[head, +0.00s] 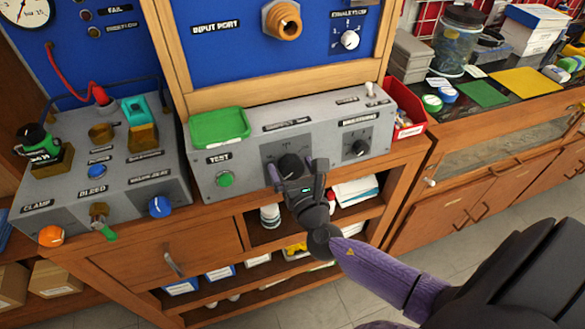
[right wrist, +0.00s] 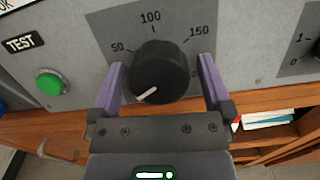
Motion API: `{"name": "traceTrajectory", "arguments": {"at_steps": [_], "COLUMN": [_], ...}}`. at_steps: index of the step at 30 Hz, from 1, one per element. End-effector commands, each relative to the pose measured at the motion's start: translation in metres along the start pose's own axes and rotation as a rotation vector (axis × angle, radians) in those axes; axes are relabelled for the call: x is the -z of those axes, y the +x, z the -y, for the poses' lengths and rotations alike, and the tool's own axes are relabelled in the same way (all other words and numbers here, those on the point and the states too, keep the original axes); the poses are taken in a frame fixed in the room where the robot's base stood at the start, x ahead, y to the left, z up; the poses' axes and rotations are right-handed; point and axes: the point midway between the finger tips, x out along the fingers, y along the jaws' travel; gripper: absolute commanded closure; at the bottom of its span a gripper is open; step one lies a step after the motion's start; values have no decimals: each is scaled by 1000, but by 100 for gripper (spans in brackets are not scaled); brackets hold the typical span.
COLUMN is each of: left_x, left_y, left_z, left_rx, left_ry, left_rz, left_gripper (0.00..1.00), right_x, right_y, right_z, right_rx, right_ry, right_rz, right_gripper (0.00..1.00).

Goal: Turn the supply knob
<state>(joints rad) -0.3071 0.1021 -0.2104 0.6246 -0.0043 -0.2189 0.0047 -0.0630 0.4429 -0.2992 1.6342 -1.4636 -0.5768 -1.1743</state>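The supply knob (right wrist: 158,72) is a round black dial with a white pointer line, on a grey panel with a scale marked 50, 100 and 150. Its pointer is turned to the lower left in the right wrist view. In the head view the knob (head: 290,165) is partly covered by my right gripper (head: 289,174). My right gripper also shows in the right wrist view (right wrist: 162,88), open, with one purple finger on each side of the knob. A small gap seems to show between fingers and knob; contact is unclear. My left gripper is not in view.
A green TEST button (head: 225,179) sits left of the knob, and a second black dial (head: 359,148) sits right of it. A green tray (head: 219,128) lies on the grey box. Below, shelves (head: 245,262) hold small items. A red bin (head: 405,112) stands at the right.

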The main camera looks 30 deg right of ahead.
Motion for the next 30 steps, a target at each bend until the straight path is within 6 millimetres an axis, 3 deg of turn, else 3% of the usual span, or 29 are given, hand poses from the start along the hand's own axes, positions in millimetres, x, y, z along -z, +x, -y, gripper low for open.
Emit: {"name": "traceTrajectory", "arguments": {"at_steps": [1,12,22,30], "left_x": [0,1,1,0], "left_y": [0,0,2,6], "left_z": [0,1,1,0], "left_rx": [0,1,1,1], "left_ry": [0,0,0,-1], "left_rz": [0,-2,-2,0], "left_gripper": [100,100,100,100], "right_x": [0,0,1,1], "right_y": [0,0,-1,-1], "right_z": [0,0,0,-1], "right_rx": [0,0,13,54], "right_ry": [0,0,64,264], "right_rz": [0,0,0,-1], "right_gripper": [8,84,84,84]}}
